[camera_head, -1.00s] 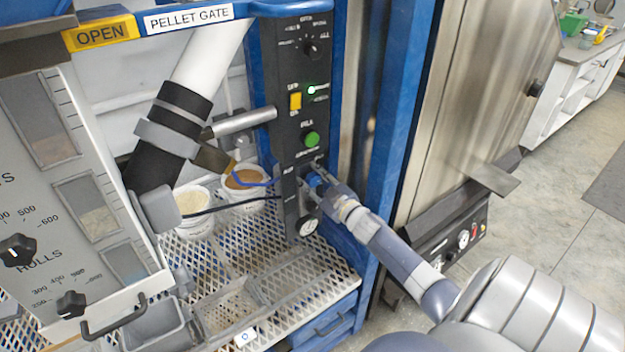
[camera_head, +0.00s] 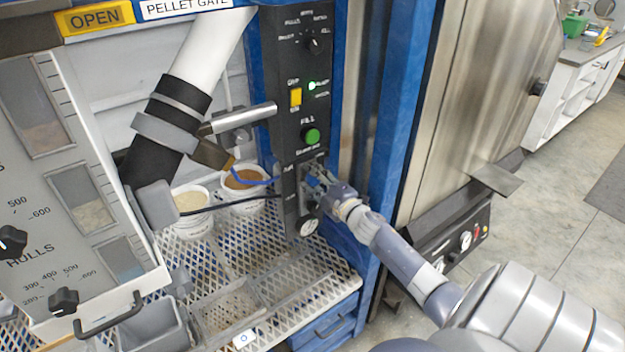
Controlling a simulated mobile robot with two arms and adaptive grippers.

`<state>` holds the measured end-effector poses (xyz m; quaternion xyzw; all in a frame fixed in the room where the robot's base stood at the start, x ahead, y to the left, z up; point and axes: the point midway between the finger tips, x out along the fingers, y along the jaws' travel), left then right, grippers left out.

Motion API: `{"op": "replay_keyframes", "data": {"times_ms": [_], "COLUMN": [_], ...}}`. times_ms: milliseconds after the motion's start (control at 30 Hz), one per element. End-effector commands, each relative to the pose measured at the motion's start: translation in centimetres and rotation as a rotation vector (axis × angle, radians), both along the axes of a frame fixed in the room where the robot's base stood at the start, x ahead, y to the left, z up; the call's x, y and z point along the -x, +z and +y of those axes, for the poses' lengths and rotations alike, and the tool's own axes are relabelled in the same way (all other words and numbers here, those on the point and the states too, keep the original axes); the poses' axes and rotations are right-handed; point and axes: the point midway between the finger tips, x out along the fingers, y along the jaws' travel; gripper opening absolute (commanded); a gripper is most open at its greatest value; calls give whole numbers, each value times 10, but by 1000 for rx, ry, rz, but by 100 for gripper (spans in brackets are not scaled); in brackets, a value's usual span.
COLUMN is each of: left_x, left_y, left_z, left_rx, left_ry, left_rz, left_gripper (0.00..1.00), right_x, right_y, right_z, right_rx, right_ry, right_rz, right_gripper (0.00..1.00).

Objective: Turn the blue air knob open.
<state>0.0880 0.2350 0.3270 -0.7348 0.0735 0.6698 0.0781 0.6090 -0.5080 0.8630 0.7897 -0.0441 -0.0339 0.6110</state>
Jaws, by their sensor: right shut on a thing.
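The blue air knob (camera_head: 313,183) is low on the black control panel (camera_head: 292,135), below the green button and just above a round gauge. My right gripper (camera_head: 318,183) is at the knob, its fingers closed around it. The fingers hide much of the knob, so its exact turn angle is hard to read. My left gripper is not in view.
Two white buckets stand on the mesh shelf (camera_head: 240,250) to the left. A steel door (camera_head: 470,100) stands to the right.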

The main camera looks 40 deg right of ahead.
Motion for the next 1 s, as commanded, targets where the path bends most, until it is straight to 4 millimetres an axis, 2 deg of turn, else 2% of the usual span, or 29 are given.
{"op": "replay_keyframes", "data": {"times_ms": [300,700,733,800,1000], "left_x": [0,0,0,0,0], "left_y": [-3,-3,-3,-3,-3], "left_z": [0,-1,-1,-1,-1], "left_rx": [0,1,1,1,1], "left_ry": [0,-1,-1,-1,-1], "left_rz": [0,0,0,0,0], "left_gripper": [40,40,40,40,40], "right_x": [0,0,0,0,0], "right_y": [0,0,0,0,0], "right_z": [0,0,0,0,0], "right_rx": [70,76,75,75,74], "right_ry": [1,1,1,1,1], "right_rz": [8,8,9,9,8], "right_gripper": [13,13,41,57,58]}}
